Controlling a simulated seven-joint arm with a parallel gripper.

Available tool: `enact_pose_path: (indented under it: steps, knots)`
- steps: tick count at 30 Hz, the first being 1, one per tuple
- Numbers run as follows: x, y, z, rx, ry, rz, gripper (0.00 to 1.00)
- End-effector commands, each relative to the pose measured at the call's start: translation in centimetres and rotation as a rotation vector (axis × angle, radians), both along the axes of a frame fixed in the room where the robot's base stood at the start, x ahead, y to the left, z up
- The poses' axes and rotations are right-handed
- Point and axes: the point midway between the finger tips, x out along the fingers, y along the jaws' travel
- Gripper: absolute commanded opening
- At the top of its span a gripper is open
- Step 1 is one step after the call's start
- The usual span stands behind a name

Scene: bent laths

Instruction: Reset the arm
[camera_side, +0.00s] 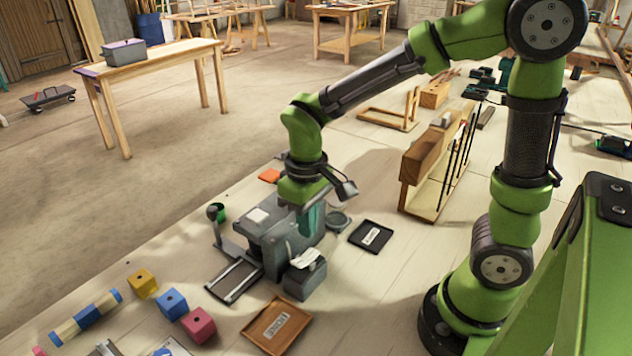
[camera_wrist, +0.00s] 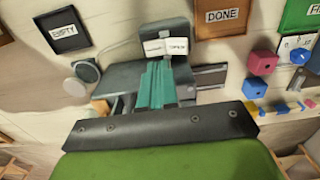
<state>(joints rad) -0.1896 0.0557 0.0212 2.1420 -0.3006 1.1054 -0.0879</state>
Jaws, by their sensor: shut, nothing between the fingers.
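My gripper (camera_side: 312,220) points down over the grey bench machine (camera_side: 262,236) in the side view. Its teal fingers are shut together with nothing between them. In the wrist view the shut fingers (camera_wrist: 160,85) reach over the same grey machine (camera_wrist: 125,76), near a block with white labels (camera_wrist: 166,46). I cannot tell whether the fingers touch the machine. The arm is bent, with its wrist low above the table. No bent lath can be made out in either view.
A black tray labelled EMPTY (camera_side: 357,232) lies right of the machine. A brown tray labelled DONE (camera_side: 257,327) lies in front. Yellow (camera_side: 143,283), blue (camera_side: 172,304) and pink (camera_side: 198,325) cubes stand front left. A wooden rack (camera_side: 432,167) with dark rods stands behind, right.

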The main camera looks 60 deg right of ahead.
Motion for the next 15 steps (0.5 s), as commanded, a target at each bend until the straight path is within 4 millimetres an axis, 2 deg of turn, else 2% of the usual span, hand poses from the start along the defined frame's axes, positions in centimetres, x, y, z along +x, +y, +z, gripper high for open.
enact_pose_path:
  steps: [6,15]
  knots:
    - [-0.01,-0.02,1.22,-0.001,-0.001,0.001,0.00]
    - [0.00,-0.02,1.29,-0.001,-0.001,-0.001,0.00]
